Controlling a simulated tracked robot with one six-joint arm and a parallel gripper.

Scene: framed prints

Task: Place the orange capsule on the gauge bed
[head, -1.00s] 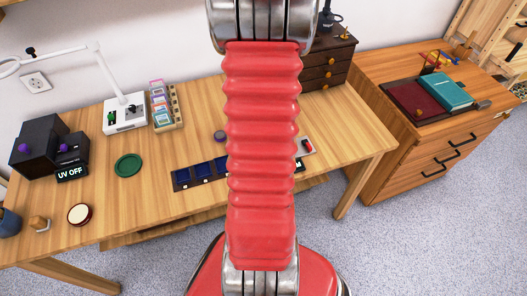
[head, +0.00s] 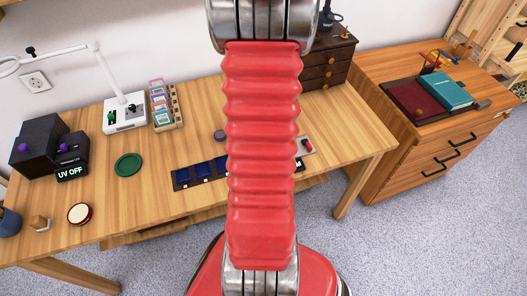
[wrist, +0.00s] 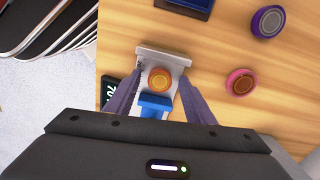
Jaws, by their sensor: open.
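The orange capsule (wrist: 159,79) is a round disc seen from above in the wrist view. It lies on the pale grey gauge bed (wrist: 166,55), in front of a blue block (wrist: 154,103). My gripper (wrist: 160,82) is open, with one grey finger on each side of the capsule and a gap visible around it. In the head view, part of the gauge (head: 307,147) shows just right of my red arm, which hides my gripper and the capsule there.
A blue compartment tray (head: 202,171) and green disc (head: 128,165) lie further left.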

